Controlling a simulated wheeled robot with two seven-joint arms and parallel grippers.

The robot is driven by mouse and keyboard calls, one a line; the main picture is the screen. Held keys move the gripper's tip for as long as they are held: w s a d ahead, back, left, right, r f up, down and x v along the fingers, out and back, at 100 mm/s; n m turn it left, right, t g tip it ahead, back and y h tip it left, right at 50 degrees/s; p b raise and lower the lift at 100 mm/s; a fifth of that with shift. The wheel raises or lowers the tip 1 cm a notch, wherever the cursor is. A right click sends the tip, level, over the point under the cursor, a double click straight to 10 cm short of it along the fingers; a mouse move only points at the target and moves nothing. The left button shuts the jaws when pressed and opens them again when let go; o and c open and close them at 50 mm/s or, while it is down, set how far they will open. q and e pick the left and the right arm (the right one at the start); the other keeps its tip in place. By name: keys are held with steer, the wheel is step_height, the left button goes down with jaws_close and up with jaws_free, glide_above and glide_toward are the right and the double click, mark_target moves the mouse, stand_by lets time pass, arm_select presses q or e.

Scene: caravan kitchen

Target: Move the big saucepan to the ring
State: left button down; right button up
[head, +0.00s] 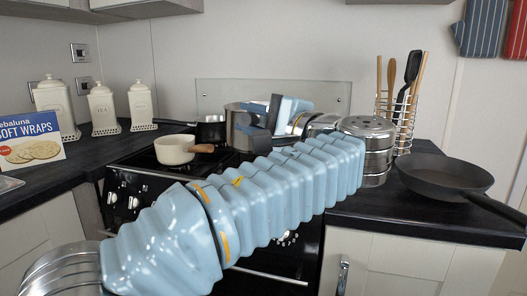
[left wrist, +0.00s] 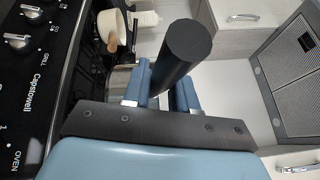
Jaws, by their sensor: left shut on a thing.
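The big steel saucepan (head: 237,122) is at the back of the hob, in the middle of the head view, partly hidden by my left gripper (head: 276,114). In the left wrist view its thick black handle (left wrist: 190,45) rises between the two blue fingers of my left gripper (left wrist: 160,93), which is shut on it. Whether the pan's base touches the hob is hidden. The hob (head: 140,158) is black; my arm and the pans cover much of it, so individual rings are hard to make out. My right gripper is not in view.
A cream pan (head: 173,149) with a wooden handle stands front left on the hob, a dark pan (head: 211,130) behind it. Right are steel stacked pans (head: 368,150), a utensil rack (head: 404,112) and a black frying pan (head: 444,172). Cream canisters (head: 103,110) stand left.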

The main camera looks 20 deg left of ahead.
arm_select(q)
steer(key=w+f, duration=0.3)
steer(key=f, duration=0.4)
steer(key=shift+w+d, duration=0.2)
steer(key=shift+d, duration=0.25)
steer(key=shift+f, duration=0.15)
